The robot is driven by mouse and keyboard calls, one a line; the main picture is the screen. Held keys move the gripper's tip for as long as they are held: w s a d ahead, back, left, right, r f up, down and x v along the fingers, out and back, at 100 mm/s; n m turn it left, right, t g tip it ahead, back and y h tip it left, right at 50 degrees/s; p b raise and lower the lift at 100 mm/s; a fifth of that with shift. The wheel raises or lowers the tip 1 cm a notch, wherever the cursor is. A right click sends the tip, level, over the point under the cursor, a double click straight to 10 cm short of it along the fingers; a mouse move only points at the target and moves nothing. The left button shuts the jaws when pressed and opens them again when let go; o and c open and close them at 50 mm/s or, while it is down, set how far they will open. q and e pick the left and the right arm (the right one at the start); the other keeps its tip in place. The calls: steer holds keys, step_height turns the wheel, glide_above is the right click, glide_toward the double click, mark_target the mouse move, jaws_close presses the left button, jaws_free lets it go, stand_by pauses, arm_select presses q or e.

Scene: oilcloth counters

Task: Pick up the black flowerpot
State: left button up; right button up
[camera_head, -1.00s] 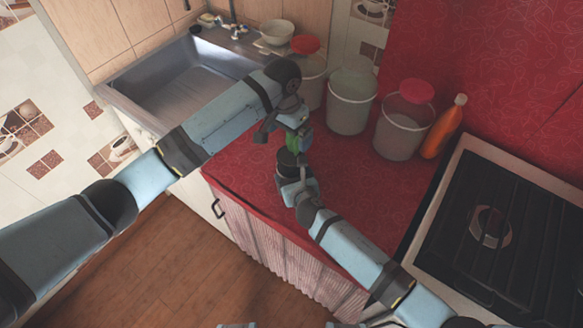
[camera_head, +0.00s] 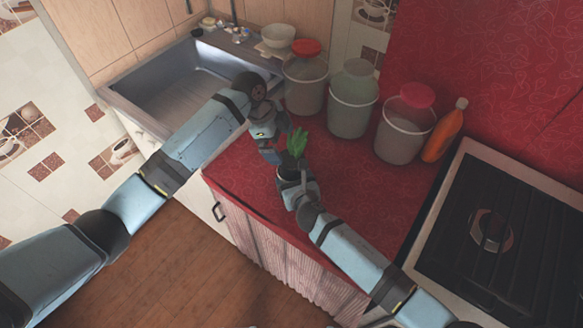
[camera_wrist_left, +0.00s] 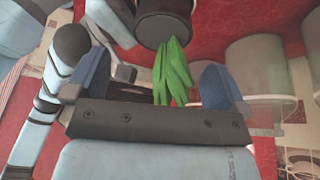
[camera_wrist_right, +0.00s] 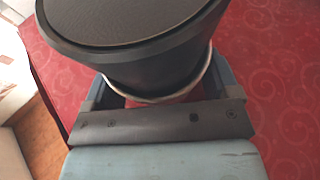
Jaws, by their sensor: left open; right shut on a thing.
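The black flowerpot (camera_head: 288,173) with a green leafy plant (camera_head: 297,143) is over the red counter at the centre of the head view. My right gripper (camera_head: 293,187) is shut on the flowerpot. In the right wrist view the flowerpot (camera_wrist_right: 135,45) fills the space between the fingers, with a pale rim around its lower part. My left gripper (camera_head: 279,143) is open and empty just left of the leaves. In the left wrist view the leaves (camera_wrist_left: 172,72) and the dark flowerpot (camera_wrist_left: 165,20) show beyond the spread fingers. I cannot tell whether the flowerpot touches the counter.
The red counter (camera_head: 345,205) is bare around the flowerpot. Several lidded buckets stand behind it, among them a pale green one (camera_head: 352,98), with an orange bottle (camera_head: 445,130) at right. A stove (camera_head: 500,220) is at right and a sink (camera_head: 180,85) at left.

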mark_target(291, 159)
arm_select(q)
steer(key=x, duration=0.7)
steer(key=shift+w+d+f, duration=0.15)
steer(key=shift+f, duration=0.1)
steer(key=shift+c, duration=0.5)
